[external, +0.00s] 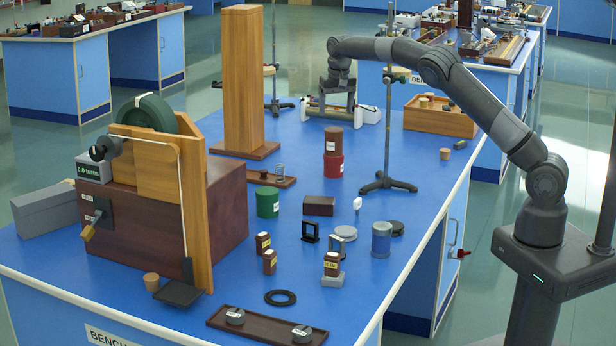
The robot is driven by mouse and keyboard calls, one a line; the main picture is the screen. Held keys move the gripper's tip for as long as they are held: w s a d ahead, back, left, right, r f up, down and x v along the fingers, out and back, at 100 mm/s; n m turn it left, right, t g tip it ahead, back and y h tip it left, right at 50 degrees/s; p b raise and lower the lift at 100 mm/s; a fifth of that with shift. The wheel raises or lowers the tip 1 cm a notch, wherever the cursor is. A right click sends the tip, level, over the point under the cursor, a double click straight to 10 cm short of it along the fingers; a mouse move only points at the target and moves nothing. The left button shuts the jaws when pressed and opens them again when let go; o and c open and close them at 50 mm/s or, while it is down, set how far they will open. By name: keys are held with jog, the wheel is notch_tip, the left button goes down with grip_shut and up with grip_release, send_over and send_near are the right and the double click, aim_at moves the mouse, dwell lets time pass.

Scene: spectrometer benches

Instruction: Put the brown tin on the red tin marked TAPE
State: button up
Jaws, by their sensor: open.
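The brown tin (333,136) stands upright on top of the red tin (333,165) near the middle of the blue bench. The two look roughly aligned, one directly above the other. A small pale label shows near the lower part of the brown tin; any marking on the red tin cannot be read. My gripper (337,112) points down above the brown tin, with its fingers apart and nothing held between them. It looks clear of the tin, though the exact gap is hard to judge.
A tall wooden post (243,75) stands to the left, and a thin metal stand (388,130) to the right. A green tin (267,203) and a dark brown box (319,206) sit in front. A white-ended apparatus (368,113) is behind my gripper.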

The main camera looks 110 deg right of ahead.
jog(key=w+a+r+n+t, duration=0.1)
jog(key=w+a+r+n, duration=0.15)
jog(key=a+r, duration=0.45)
jog(key=w+a+r+n+t, duration=0.1)
jog(key=w+a+r, duration=0.25)
jog(key=a, duration=0.75)
jog(key=a+r+n+t+y, duration=0.1)
jog(key=a+r+n, duration=0.1)
jog(key=a, duration=0.9)
jog(key=a+r+n+t, duration=0.1)
jog(key=a+r+n, duration=0.15)
jog(key=a, duration=0.75)
jog(key=s+a+f+n, duration=0.1)
jog(key=s+a+n, duration=0.15)
jog(key=a, duration=0.55)
jog(key=s+a+n, duration=0.2)
jog(key=s+a, duration=0.1)
jog(key=a, duration=0.5)
jog(key=s+a+f+n+t, duration=0.1)
jog(key=s+a+f+n, duration=0.4)
jog(key=s+a, duration=0.5)
jog(key=shift+s+a+f+t+y, duration=0.3)
jog(key=shift+s+a+f+y, duration=0.1)
jog(key=shift+a+f, duration=0.35)
jog(key=shift+o, duration=0.4)
jog(key=shift+r+n, duration=0.15)
jog(key=shift+n, duration=0.1)
